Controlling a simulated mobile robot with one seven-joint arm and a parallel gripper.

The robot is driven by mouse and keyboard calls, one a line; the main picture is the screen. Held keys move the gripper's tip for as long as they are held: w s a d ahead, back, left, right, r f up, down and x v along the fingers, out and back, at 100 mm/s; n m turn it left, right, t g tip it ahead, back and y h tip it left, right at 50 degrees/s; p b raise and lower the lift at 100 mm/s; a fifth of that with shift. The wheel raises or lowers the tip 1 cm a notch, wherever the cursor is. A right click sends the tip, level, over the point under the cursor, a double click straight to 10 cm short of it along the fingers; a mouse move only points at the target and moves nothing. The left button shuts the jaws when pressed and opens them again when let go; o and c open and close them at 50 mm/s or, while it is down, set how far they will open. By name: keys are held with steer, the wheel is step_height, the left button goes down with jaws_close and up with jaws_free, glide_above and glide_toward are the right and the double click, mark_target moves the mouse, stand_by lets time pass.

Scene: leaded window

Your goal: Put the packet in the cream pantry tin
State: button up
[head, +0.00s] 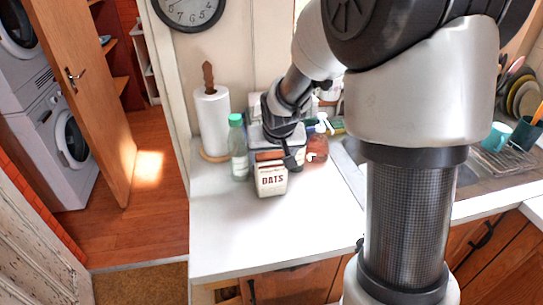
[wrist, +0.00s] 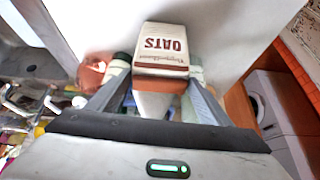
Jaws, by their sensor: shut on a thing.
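The cream packet lettered OATS (head: 271,181), with a brown band at its upper end, is at the left part of the white counter. In the wrist view the packet (wrist: 162,45) lies between and beyond my fingers, its lettering upside down. My gripper (head: 284,150) points down at its upper end and is shut on it; it also shows in the wrist view (wrist: 157,95). I cannot tell whether the packet's base touches the counter. A pale box (head: 254,106) is mostly hidden behind my gripper; I cannot tell whether it is the cream pantry tin.
A paper towel roll (head: 211,122) stands behind the bottle. The counter's front left (head: 225,235) is clear. A sink and dish rack (head: 514,158) are at the right.

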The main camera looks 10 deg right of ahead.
steer(key=o, duration=1.5)
steer(key=shift+f, duration=0.15)
steer(key=o, duration=0.5)
